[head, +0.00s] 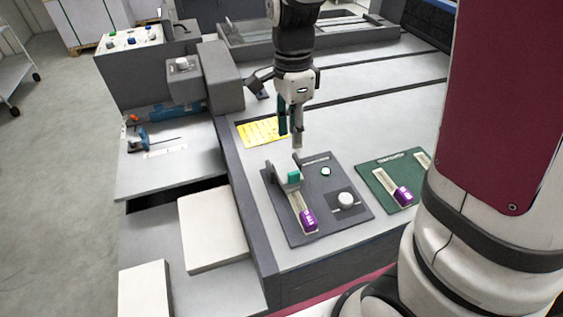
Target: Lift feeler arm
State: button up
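My gripper (291,138) hangs pointing down above the dark grey panel (330,211). Its two fingers stand apart with a gap between them, and nothing shows between them. Just below it, on the panel's left part, is a pale bracket-like piece (283,181) with a teal block (293,177) and a thin dark upright part (296,159); this may be the feeler arm, but no readable label confirms it. The fingertips appear above this piece; whether they touch it cannot be told. A pale slotted strip with a purple tab (308,220) runs toward the front.
The panel also has a white knob (346,199) and a round button (325,171). A green panel (391,178) with another purple tab (403,196) lies right. A yellow label (262,132) lies behind. A grey housing (219,77) rises at left. My arm's large links fill the right side.

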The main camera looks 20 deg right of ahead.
aim_at(292, 173)
jog(key=f, duration=0.4)
jog(key=f+b, duration=0.1)
jog(key=f, duration=0.3)
jog(key=s+f, duration=0.1)
jog(key=f, duration=0.4)
jog(key=shift+f, duration=0.1)
grip_shut()
